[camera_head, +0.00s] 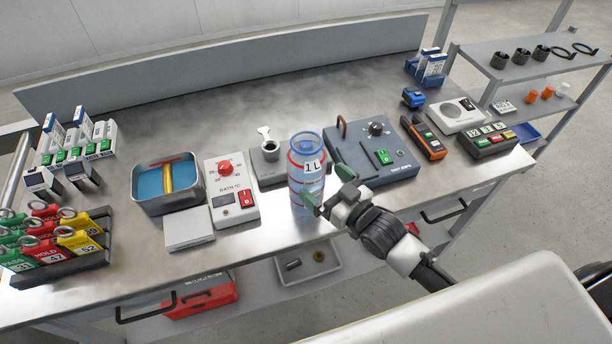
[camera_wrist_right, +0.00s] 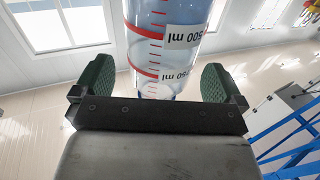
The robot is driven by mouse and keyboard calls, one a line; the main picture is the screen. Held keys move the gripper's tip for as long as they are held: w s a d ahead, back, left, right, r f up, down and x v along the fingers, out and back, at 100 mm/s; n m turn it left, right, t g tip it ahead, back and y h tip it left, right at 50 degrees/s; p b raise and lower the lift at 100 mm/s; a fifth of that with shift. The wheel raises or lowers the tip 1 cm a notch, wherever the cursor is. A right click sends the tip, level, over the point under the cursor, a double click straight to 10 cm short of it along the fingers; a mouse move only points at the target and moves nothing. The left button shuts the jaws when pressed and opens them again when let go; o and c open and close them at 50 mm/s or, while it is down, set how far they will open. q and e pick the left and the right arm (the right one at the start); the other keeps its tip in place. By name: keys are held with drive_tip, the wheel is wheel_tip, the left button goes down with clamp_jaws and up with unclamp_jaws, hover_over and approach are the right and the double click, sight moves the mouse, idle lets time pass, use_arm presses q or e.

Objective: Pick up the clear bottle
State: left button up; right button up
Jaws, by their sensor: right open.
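The clear bottle (camera_head: 306,164) stands upright near the front edge of the metal bench, with red bands and a white label reading 1 L. My right gripper (camera_head: 328,188) is open at the bottle's right front side, its green finger pads reaching toward it. In the right wrist view, the bottle (camera_wrist_right: 165,45) shows red marks and ml labels and appears between the two open green pads (camera_wrist_right: 157,84), with a gap on either side. I cannot tell how far the pads reach around it. My left gripper is not in view.
Left of the bottle are a bath control box (camera_head: 232,190) and a tray with blue liquid (camera_head: 148,185). A dark blue test unit (camera_head: 372,150) is close on the right. The back of the bench is mostly clear.

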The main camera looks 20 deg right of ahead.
sight(309, 170)
drive_tip(key=x, duration=0.2)
drive_tip(key=p+x, duration=0.1)
drive_tip(key=x, duration=0.1)
drive_tip(key=shift+w+a+r, duration=0.2)
drive_tip(key=shift+a, duration=0.1)
drive_tip(key=shift+w+a+f, duration=0.1)
drive_tip(key=shift+w+f, duration=0.05)
drive_tip(key=shift+w, duration=0.1)
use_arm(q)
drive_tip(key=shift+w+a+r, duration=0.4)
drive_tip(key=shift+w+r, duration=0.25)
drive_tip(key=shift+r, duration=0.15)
use_arm(e)
drive_tip(key=shift+c, duration=0.5)
drive_tip(key=c, duration=1)
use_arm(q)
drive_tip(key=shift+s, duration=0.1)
use_arm(e)
drive_tip(key=shift+r, duration=0.25)
